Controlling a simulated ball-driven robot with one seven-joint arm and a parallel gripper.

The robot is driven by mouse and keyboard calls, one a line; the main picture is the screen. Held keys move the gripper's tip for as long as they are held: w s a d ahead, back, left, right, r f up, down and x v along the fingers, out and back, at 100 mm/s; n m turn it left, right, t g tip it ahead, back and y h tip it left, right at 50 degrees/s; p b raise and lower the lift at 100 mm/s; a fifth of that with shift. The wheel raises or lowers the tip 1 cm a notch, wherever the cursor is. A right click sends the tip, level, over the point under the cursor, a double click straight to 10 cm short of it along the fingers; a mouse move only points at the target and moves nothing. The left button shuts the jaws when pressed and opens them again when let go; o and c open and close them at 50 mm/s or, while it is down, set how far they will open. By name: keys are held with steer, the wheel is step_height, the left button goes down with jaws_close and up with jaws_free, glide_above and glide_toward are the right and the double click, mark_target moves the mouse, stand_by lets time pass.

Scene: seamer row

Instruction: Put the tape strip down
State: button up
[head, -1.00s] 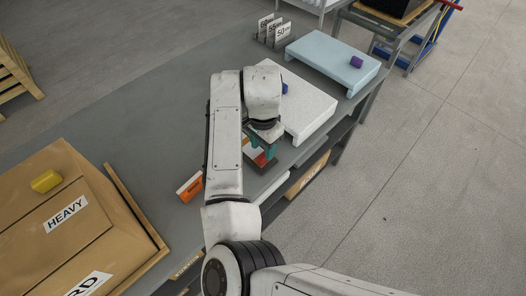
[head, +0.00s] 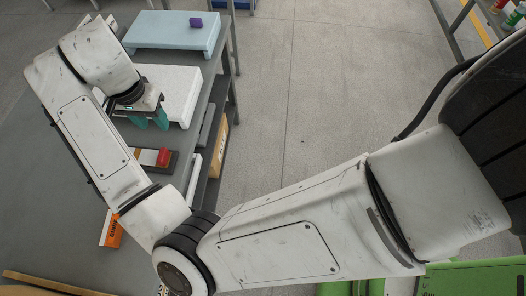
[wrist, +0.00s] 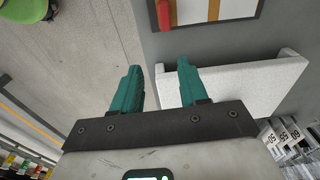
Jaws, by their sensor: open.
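A small red piece (head: 163,157), which looks like the tape strip, lies on a dark-edged board (head: 171,168) on the grey bench. In the wrist view the red piece (wrist: 163,14) shows at the top, on one end of the board's pale and orange face. My gripper (head: 150,119) is open, with its teal fingers apart and nothing between them. It is beyond the board in the head view, over the near edge of the white platform (head: 185,82). In the wrist view my gripper (wrist: 157,70) is clear of the red piece.
An orange-and-white item (head: 111,231) stands near my arm. A cardboard box (head: 219,148) sits below the bench top. The floor to the right is open.

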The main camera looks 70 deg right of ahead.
steer(key=s+d+f+n+t+h, duration=0.1)
steer(key=s+d+f+n+h, duration=0.2)
steer(key=s+d, duration=0.35)
steer(key=s+d+f+n+t, duration=0.1)
steer(key=s+d+f+n, duration=0.35)
steer(key=d, duration=0.25)
steer(key=s+a+f+n+y, duration=0.1)
steer(key=s+a+f+n, duration=0.1)
steer(key=s, duration=0.4)
steer(key=s+a+f+n+g+y, duration=0.1)
steer(key=s+a+f+n, duration=0.1)
steer(key=s, duration=0.4)
steer(key=s+a+f+n+y, duration=0.1)
steer(key=s+a+f+n, duration=0.1)
steer(key=s+a+f, duration=0.2)
steer(key=shift+s+a, duration=0.6)
steer(key=shift+s, duration=0.5)
steer(key=shift+o, duration=0.2)
